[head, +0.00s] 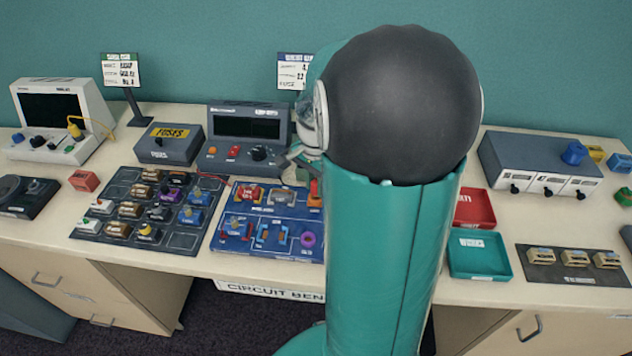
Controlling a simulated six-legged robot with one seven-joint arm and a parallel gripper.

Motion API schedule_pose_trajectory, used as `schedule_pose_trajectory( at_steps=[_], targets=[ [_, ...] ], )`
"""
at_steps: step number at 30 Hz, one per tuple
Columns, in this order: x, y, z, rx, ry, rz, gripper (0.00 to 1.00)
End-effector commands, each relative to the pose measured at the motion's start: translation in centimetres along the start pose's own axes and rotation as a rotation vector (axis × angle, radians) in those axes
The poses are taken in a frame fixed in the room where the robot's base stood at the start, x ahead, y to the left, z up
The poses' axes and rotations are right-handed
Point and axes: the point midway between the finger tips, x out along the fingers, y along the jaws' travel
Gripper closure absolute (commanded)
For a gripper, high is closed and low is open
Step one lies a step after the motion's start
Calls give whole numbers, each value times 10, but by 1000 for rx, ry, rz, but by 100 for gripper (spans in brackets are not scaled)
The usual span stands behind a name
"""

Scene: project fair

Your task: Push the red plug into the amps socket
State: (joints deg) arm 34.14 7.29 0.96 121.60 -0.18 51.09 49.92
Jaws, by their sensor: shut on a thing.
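My gripper (297,157) shows only in part, left of my arm, which hides most of it. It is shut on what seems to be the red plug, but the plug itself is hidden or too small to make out. The gripper is by the right front corner of the dark grey meter (222,122), which has a dark screen, a dark knob and small red and orange parts on its front. I cannot read which socket is the amps one. A thin red lead (212,175) shows in front of the meter.
A blue circuit board (226,243) and a dark parts tray (83,222) lie in front of the meter. A grey fuses box (180,150) stands at its left. Red (488,220) and teal trays (502,264) are right of my arm, with a grey supply unit (510,165) behind.

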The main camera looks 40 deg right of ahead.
Motion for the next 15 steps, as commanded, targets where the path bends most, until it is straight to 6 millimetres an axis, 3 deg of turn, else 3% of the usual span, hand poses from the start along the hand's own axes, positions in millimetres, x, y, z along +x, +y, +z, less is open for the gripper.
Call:
schedule_pose_trajectory(
  at_steps=[15],
  targets=[
    [6,0,0,0,0,-1,100]
  ],
)
